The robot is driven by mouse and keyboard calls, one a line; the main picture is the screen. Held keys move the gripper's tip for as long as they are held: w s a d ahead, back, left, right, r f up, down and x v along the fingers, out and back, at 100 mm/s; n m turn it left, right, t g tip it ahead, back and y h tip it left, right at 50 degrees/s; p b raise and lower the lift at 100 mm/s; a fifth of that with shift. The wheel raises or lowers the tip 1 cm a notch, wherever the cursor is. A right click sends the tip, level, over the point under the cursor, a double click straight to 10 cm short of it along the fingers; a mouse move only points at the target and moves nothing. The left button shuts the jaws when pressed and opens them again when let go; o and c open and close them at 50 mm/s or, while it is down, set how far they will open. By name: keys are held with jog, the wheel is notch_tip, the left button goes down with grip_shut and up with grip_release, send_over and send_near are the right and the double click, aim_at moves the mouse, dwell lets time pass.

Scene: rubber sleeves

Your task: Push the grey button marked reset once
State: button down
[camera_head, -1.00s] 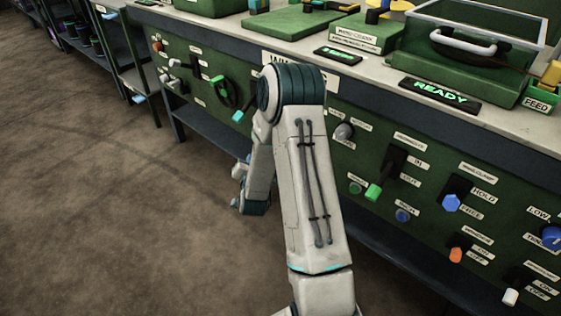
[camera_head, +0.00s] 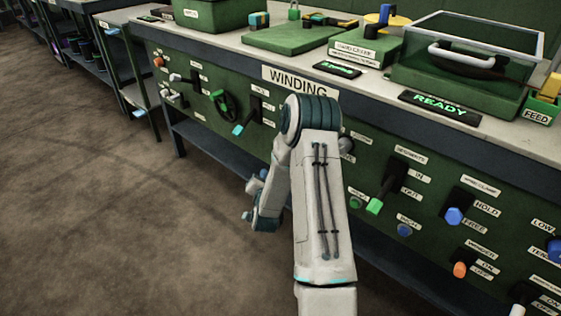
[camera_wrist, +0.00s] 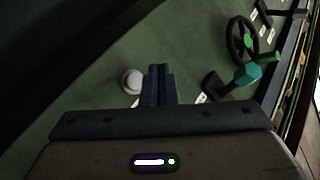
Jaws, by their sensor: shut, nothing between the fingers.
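A round pale grey button (camera_wrist: 131,80) shows in the wrist view on the green panel, just left of my fingertips. Its label cannot be read. My gripper (camera_wrist: 160,72) is shut and empty, with its two dark blue fingers side by side pointing at the panel; I cannot tell how far they are from it. In the head view my arm hangs in front of the panel and its lower end is bent to the left. No grey button with a readable reset label shows there. A grey knob (camera_head: 346,147) is partly hidden by my arm.
In the wrist view a teal-handled lever (camera_wrist: 247,75) and a dark handwheel (camera_wrist: 242,40) lie to the right. Open floor (camera_head: 110,220) lies left.

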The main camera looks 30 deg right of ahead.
jog(key=shift+w+d+b, duration=0.1)
jog(key=shift+w+d, duration=0.15)
jog(key=shift+d, duration=0.5)
jog(key=shift+w+d+b, duration=0.1)
jog(key=shift+w+d, duration=0.2)
jog(key=shift+d, duration=0.4)
jog(key=shift+w+d+b, duration=0.1)
jog(key=shift+w+d, duration=0.15)
jog(key=shift+d, duration=0.5)
jog(key=shift+d, duration=0.15)
jog(key=shift+w+d+b, duration=0.1)
jog(key=shift+d+b, duration=0.15)
jog(key=shift+b, duration=0.1)
jog(key=shift+w+d, duration=0.1)
jog(key=shift+d, duration=0.25)
dwell(0.7)
jog(key=shift+a, duration=0.1)
jog(key=shift+s+a+b, duration=0.3)
jog(key=shift+a+b, duration=0.15)
jog(key=shift+a, duration=0.2)
